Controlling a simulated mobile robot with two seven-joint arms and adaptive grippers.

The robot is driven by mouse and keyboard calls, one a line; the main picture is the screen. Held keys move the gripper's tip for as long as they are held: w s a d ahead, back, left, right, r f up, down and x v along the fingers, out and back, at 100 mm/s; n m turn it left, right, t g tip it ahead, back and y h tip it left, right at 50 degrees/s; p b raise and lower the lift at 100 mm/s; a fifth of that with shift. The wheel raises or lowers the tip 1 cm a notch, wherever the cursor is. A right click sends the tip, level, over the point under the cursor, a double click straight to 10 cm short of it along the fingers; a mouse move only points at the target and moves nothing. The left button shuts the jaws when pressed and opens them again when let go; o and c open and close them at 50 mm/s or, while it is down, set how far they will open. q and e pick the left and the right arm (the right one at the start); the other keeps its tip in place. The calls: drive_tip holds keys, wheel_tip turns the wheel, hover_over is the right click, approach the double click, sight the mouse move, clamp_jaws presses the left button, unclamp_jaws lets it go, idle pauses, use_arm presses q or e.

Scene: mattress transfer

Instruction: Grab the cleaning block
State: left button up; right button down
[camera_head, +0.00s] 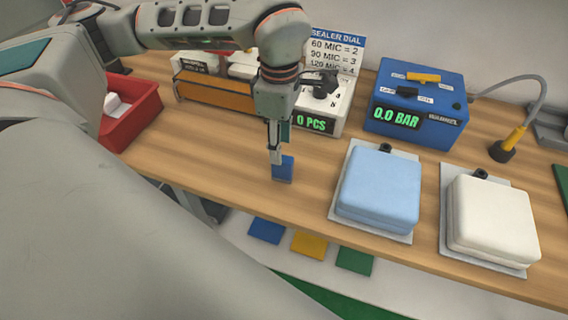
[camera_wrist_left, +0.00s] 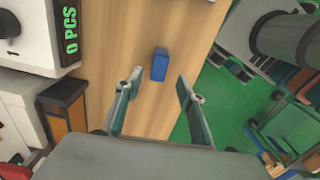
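The cleaning block (camera_head: 283,169) is a small blue block on the wooden table, left of the blue mattress. It also shows in the left wrist view (camera_wrist_left: 160,64), lying on the table near its edge. My left gripper (camera_head: 275,155) is above and just beside the block in the head view. In the left wrist view its two fingers (camera_wrist_left: 158,88) are spread apart, with the block beyond the tips and nothing between them. My right gripper is not in view.
The blue mattress (camera_head: 379,187) and white mattress (camera_head: 491,218) lie on trays to the right. A blue pressure box (camera_head: 415,100), a PCS display unit (camera_head: 318,110) and a red bin (camera_head: 130,112) stand along the back and left. The table front between block and blue mattress is clear.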

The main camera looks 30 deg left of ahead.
sight(283, 168)
use_arm(q)
drive_tip(key=shift+w+d+f, duration=0.15)
drive_tip(key=shift+f, duration=2.6)
clamp_jaws()
